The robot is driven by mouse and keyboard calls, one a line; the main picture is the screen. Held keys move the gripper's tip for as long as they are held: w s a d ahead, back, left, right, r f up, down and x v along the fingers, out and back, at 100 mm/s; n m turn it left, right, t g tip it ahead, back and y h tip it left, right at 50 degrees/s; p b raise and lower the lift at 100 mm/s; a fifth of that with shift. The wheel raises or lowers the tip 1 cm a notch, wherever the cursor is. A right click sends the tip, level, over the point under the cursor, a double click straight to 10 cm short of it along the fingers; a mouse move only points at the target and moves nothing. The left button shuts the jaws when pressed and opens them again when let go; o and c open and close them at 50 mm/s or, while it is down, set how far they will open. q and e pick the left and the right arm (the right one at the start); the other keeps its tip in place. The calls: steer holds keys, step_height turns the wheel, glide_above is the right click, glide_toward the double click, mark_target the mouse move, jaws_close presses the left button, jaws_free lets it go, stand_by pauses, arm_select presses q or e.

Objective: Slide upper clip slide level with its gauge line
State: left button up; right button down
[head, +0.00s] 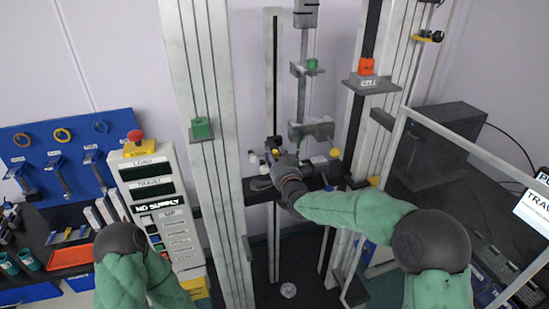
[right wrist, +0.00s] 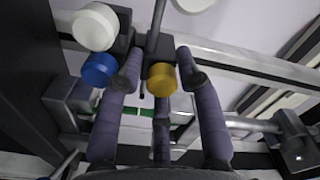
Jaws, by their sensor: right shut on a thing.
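My right gripper (head: 273,165) is in the middle of the test frame, among small white and yellow knobs. In the right wrist view its purple fingers (right wrist: 160,80) close around a dark block (right wrist: 153,50) with a yellow knob (right wrist: 162,78). This block looks like a clip slide; I cannot tell for sure that it is the upper one. A blue knob (right wrist: 98,68) and a white knob (right wrist: 95,27) sit just left of the fingers. I cannot make out a gauge line. My left arm shows at the lower left, but its gripper is not visible.
Tall grey columns (head: 203,90) flank the work space. A control box (head: 150,190) with a red button stands left, beside a blue tool board (head: 60,150). A red block (head: 366,66) sits on the right bracket. A clear-panelled guard frame (head: 398,140) stands right.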

steer(key=c, duration=1)
jaws_free()
steer(key=shift+s+d+f, duration=0.1)
steer(key=shift+s+d, duration=0.1)
steer(key=shift+s, duration=0.2)
steer(key=shift+v, duration=3.55)
